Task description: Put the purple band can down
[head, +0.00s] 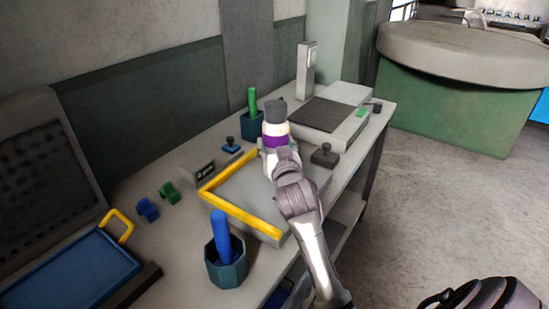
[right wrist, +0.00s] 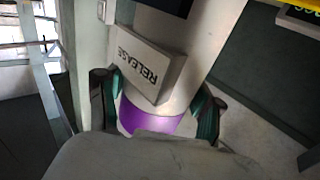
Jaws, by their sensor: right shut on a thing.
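The purple band can (head: 275,129) has a dark grey top, a pale ring and a purple band. It is upright or nearly so in the head view, over the far part of the grey board with the yellow edge (head: 241,211). My right gripper (head: 277,150) is shut on its lower part. In the right wrist view the purple band (right wrist: 150,120) shows between the two fingers of the gripper (right wrist: 157,108). The can's base is hidden, so I cannot tell whether it touches anything. My left gripper is not in view.
A grey block reading RELEASE (right wrist: 150,65) shows near the can. A dark-topped scale-like device (head: 322,115), a dark knobbed weight (head: 324,155) and a teal cup with a green stick (head: 252,122) stand close by. A cup with a blue stick (head: 226,262) stands in front.

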